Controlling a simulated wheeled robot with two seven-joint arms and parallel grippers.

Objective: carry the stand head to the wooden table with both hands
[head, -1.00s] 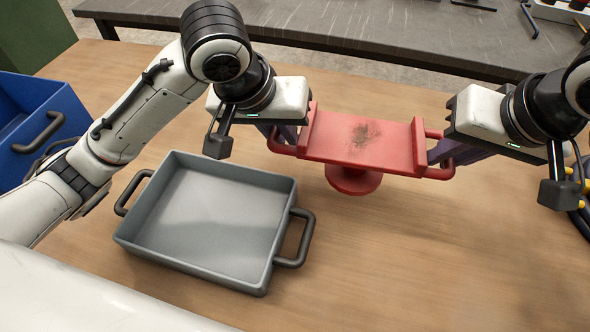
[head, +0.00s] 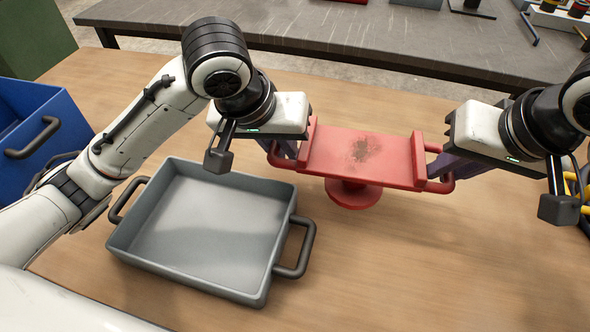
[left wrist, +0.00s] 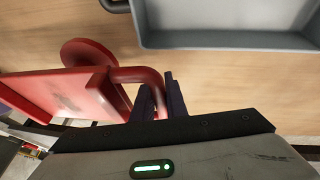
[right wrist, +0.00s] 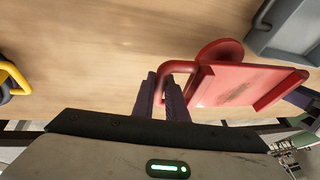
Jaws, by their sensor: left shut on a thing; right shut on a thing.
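The red stand head (head: 362,155) has a flat scuffed top with raised ends, a handle at each end and a round flange below. It is level, over the wooden table (head: 440,270); whether its flange touches the wood I cannot tell. My left gripper (head: 285,148) is shut on its left handle, which also shows in the left wrist view (left wrist: 140,76). My right gripper (head: 436,166) is shut on its right handle, which also shows in the right wrist view (right wrist: 178,68).
A grey tray (head: 205,225) with dark handles lies on the table left of the stand head. A blue bin (head: 50,135) stands at the far left. A dark grey bench (head: 330,35) runs across the back. Black and yellow handles (head: 578,185) are at the right edge. The front right wood is clear.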

